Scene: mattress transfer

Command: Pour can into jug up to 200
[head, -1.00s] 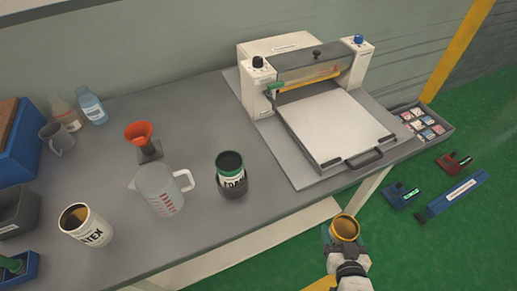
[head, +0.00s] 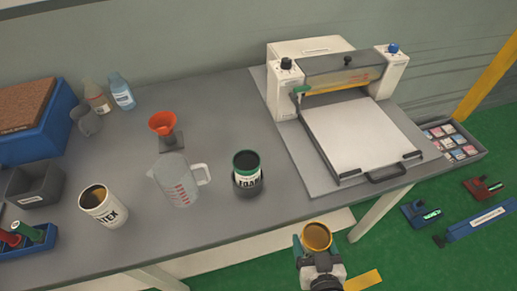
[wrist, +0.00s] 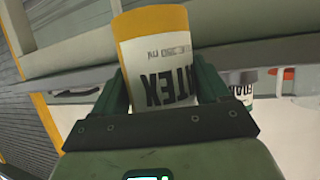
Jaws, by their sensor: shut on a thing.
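My gripper (head: 318,258) is shut on a latex can (head: 317,236), held in front of the table's front edge. In the wrist view the can (wrist: 155,45) is white with an amber band and black lettering, between my gripper's fingers (wrist: 160,88). Its open top shows amber inside in the head view. The clear measuring jug (head: 176,182) with red marks and a handle stands on the table, up and left of my gripper. I cannot make out any liquid in it. A second latex can (head: 104,208), open with amber inside, stands left of the jug.
A foam can (head: 247,170) in a dark holder stands right of the jug, nearer my gripper. A red funnel (head: 163,124) stands behind the jug. A press machine (head: 350,135) fills the table's right. Bins and bottles are at the left.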

